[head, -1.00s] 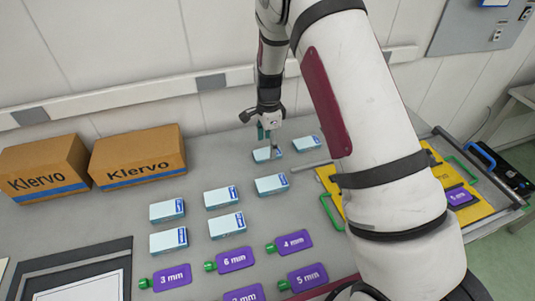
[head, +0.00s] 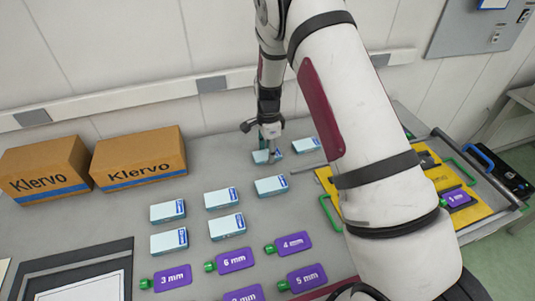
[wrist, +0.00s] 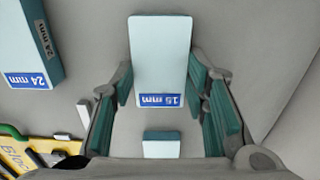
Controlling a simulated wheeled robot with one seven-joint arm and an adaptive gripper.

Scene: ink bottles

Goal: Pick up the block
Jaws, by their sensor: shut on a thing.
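A pale blue block (head: 262,156) with a blue label lies at the back of the grey table. My gripper (head: 269,143) points down at it. In the wrist view the block (wrist: 160,50) lies between the green-padded fingers of my gripper (wrist: 160,88), which are shut on its sides near the label end. Its label reads upside down and its number is hard to make out. I cannot see any gap under the block. A second pale blue block (head: 305,145) lies just to the right, and it shows as the 24 mm block in the wrist view (wrist: 30,45).
Two Klervo cartons (head: 138,157) stand at the back left. A yellow board (head: 478,212) with green handles is on the right. A small pale piece (wrist: 160,145) shows below the block.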

